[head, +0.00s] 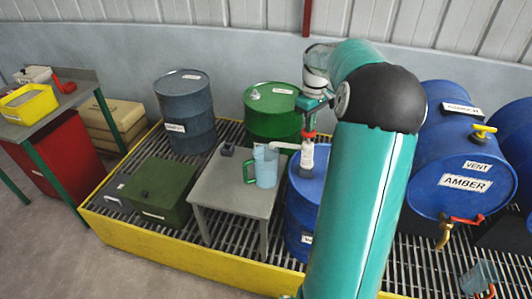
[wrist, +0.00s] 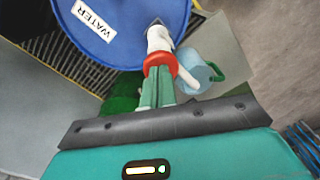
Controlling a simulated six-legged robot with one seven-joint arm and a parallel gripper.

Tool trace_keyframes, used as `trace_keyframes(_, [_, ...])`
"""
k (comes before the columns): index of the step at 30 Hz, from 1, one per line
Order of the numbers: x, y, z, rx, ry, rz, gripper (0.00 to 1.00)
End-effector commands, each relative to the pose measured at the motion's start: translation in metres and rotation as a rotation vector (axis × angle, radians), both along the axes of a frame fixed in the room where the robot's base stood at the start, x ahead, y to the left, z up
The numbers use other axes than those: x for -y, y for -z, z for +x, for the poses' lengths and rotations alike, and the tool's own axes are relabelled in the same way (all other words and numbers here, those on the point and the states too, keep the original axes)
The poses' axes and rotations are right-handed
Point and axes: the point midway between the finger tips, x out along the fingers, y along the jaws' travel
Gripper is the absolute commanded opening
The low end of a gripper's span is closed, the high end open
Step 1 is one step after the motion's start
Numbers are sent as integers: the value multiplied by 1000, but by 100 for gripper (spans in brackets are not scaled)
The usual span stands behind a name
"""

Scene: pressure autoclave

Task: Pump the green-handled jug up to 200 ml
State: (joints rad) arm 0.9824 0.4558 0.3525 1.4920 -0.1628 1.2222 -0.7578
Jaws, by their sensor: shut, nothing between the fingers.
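The jug (head: 265,170) is pale blue and see-through with a green handle. It stands upright on a small grey table (head: 238,195); the wrist view also shows it (wrist: 192,72). Its liquid level and marks are too small to read. A white pump (head: 307,158) with a red collar rises from a blue drum (head: 303,210), labelled WATER in the wrist view (wrist: 120,40). Its white spout (head: 284,146) reaches left to the jug's rim. My gripper (head: 309,131) is shut and empty, its fingertips at the red pump top (wrist: 160,66). Whether they touch cannot be told.
A blue AMBER drum (head: 455,160) with a tap lies at right. A small vessel (head: 478,277) stands below it. Green (head: 272,110) and dark blue (head: 185,120) drums stand behind. A green box (head: 155,192) sits left on the yellow-edged grating (head: 150,243).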

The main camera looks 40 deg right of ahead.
Motion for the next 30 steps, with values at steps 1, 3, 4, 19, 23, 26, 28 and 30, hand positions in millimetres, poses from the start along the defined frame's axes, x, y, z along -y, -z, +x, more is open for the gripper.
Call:
trace_keyframes(1, [0, 2, 0, -1, 0, 1, 0])
trace_keyframes(3, [0, 5, 0, -1, -1, 1, 0])
trace_keyframes(4, [-1, 6, 0, -1, -1, 2, 0])
trace_keyframes(19, [-1, 25, 0, -2, -1, 3, 0])
trace_keyframes(23, [-1, 30, 0, -1, -1, 3, 0])
trace_keyframes(26, [-1, 30, 0, -1, -1, 2, 0])
trace_keyframes(28, [-1, 29, 0, -1, -1, 2, 0])
trace_keyframes(30, [-1, 28, 0, -1, -1, 2, 0])
